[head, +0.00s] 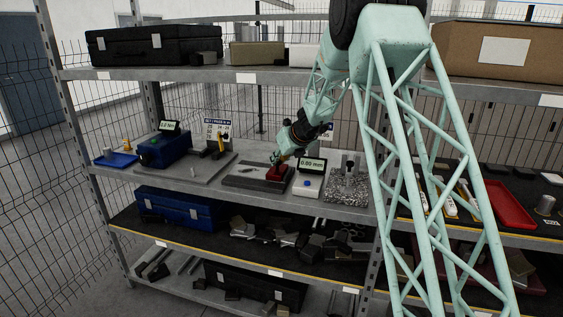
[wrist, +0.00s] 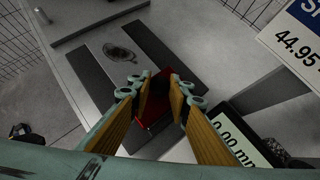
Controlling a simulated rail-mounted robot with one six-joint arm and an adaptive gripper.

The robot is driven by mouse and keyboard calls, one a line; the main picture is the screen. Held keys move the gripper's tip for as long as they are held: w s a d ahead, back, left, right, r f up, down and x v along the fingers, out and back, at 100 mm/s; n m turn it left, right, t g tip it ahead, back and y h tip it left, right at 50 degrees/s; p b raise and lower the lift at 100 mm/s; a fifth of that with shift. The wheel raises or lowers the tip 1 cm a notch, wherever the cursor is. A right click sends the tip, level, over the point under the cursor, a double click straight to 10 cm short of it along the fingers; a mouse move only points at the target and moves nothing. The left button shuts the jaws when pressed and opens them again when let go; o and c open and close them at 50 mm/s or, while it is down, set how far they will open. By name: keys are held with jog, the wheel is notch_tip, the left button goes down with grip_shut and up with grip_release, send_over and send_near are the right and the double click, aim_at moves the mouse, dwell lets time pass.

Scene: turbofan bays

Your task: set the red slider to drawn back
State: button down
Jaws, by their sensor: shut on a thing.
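The red slider (head: 277,173) sits at the right end of a dark grey base (head: 245,181) on the middle shelf. In the wrist view the red slider (wrist: 152,122) lies between the two fingers, on a light strip between two dark rails (wrist: 150,50). My gripper (head: 283,160) reaches down onto it from above, and in the wrist view my gripper (wrist: 159,92) has its wooden-faced fingers on both sides of it. The fingers hide parts of the slider's sides.
A display box reading 0.00 mm (head: 312,166) stands close on the right, beside a speckled stone block (head: 346,178). A blue box (head: 164,150) and blue tray (head: 115,159) are to the left. The upper shelf (head: 200,74) overhangs behind.

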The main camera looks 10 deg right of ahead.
jog(key=shift+d+f, duration=0.1)
jog(key=shift+d, duration=0.1)
jog(key=shift+s, duration=0.1)
jog(key=c, duration=2.9)
grip_release()
jog(key=o, duration=0.5)
jog(key=shift+d, duration=0.25)
jog(key=shift+a, duration=0.15)
jog(key=shift+s+r, duration=0.15)
jog(key=shift+r, duration=0.15)
jog(key=shift+v, duration=5.75)
